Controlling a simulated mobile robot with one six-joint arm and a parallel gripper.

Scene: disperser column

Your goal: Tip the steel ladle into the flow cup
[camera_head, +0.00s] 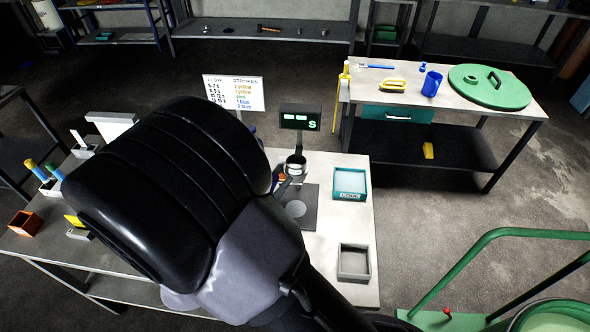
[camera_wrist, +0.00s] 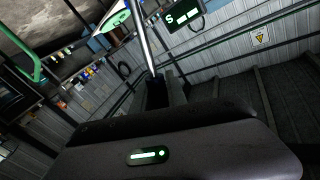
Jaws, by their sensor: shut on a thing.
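My gripper (camera_wrist: 158,92) is shut on the thin steel handle of the ladle (camera_wrist: 147,45), which runs up out of the jaws in the wrist view. The ladle's bowl is not clear there. In the head view my dark arm covers the gripper. A small round steel cup shape (camera_head: 295,165) shows just right of my arm, above a dark grey plate (camera_head: 311,205) with a pale disc. I cannot tell whether this shape is the flow cup or the ladle's bowl, nor whether anything is inside it.
A display (camera_head: 300,117) with green signs stands behind the steel shape, beside a white chart (camera_head: 234,93). A teal-rimmed tray (camera_head: 349,196) and a grey tray (camera_head: 354,275) lie to the right. A side table (camera_head: 445,88) holds a blue mug (camera_head: 431,84) and green lid (camera_head: 490,91).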

